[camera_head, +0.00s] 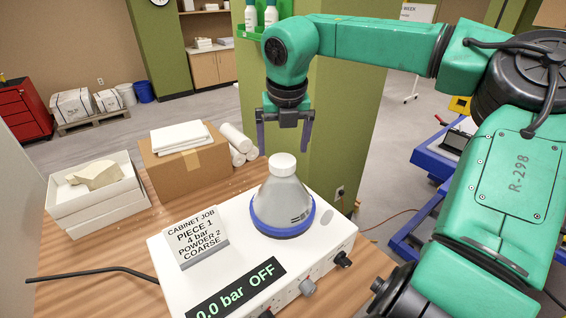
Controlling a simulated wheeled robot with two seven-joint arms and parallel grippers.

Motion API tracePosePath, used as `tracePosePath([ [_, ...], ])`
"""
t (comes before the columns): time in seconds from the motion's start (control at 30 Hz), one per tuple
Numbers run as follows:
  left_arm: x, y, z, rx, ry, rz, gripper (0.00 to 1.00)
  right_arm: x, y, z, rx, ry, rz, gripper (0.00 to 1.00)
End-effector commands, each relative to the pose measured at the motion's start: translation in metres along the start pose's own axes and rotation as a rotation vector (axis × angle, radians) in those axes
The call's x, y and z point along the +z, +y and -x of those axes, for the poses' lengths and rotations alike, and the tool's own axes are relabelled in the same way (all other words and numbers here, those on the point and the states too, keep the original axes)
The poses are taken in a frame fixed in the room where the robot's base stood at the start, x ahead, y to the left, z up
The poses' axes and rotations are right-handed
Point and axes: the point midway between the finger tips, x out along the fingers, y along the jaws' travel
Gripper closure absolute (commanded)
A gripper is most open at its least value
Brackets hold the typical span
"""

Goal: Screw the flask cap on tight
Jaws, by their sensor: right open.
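The flask (284,205) is a grey, cone-shaped vessel with a blue ring around its base. It stands upright on top of a white control unit (340,238). A white cap (283,165) sits on the flask's neck; I cannot tell how tight it is. My right gripper (283,148) points down with its two fingers spread wide, open and empty. In the picture it appears just above the cap, with a finger to each side, apart from it. My left gripper is not in view.
A sign card (196,240) stands on the unit's left, and a display (238,290) reads "0.0 bar OFF". A cardboard box (190,158) and a white tray (97,200) holding a fossil piece (95,174) stand behind left. A black hose (95,272) runs left. Bare wood shows at front left.

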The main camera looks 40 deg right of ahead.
Motion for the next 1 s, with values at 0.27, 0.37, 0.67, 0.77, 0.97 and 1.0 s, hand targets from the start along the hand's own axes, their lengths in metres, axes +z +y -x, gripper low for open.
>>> tracePosePath([
  [0.27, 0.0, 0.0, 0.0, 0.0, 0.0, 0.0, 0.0, 0.0, -0.002, 0.0, 0.094, 0.002, 0.375, 0.0],
  [0.37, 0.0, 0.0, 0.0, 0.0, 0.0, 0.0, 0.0, 0.0, -0.002, 0.0, 0.092, 0.003, 0.373, 0.0],
  [0.67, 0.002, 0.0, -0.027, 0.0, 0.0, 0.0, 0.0, -0.008, -0.002, -0.03, 0.091, 0.005, 0.371, 0.0],
  [0.77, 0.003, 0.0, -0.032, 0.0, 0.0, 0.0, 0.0, -0.009, -0.002, -0.037, 0.091, 0.005, 0.371, 0.0],
  [0.97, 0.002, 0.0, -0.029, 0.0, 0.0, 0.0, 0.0, -0.009, -0.002, -0.034, 0.091, 0.004, 0.37, 0.0],
  [1.0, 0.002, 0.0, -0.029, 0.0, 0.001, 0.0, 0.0, -0.009, -0.002, -0.034, 0.091, 0.004, 0.37, 0.15],
])
